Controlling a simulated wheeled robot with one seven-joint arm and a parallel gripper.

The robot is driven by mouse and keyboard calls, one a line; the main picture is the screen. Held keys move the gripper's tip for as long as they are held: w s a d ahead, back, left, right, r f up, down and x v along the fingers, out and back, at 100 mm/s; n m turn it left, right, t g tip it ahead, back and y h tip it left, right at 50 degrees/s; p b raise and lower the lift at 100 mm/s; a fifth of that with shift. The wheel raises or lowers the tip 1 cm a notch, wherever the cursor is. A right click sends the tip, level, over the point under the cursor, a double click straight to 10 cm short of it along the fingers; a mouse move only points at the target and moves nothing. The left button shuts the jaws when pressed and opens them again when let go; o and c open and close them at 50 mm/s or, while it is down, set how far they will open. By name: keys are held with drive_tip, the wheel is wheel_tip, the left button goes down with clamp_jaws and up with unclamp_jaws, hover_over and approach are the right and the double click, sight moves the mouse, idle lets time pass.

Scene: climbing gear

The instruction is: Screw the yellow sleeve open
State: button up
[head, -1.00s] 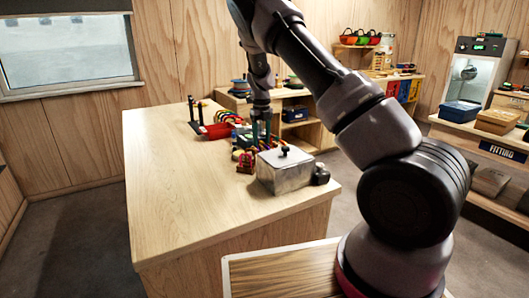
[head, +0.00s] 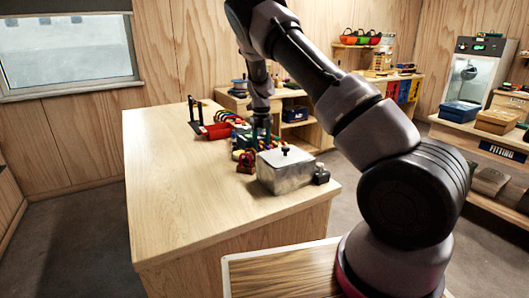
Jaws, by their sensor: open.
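My gripper (head: 262,132) points down over the small gear at the back right of the wooden table (head: 190,225). It is open, low behind a metal box. The yellow sleeve cannot be made out for certain; small yellow and coloured parts (head: 250,143) lie close around the gripper, partly hidden by the arm and the box. Whether the fingers touch anything cannot be told at this size.
The metal box (head: 286,172) with a dark knob stands in front of the gripper, a small black item (head: 321,174) beside it. A red item (head: 246,162) sits left of the box. A red tray (head: 218,131) and a black stand (head: 194,112) are further back. The table's left and front are clear.

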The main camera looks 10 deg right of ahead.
drive_tip(key=shift+s+a, duration=0.2)
drive_tip(key=shift+a, duration=0.45)
drive_tip(key=shift+r, duration=0.15)
drive_tip(key=shift+r, duration=1.25)
drive_tip(key=shift+w+d, duration=0.25)
drive_tip(key=shift+d, duration=0.5)
drive_tip(key=shift+f, duration=0.15)
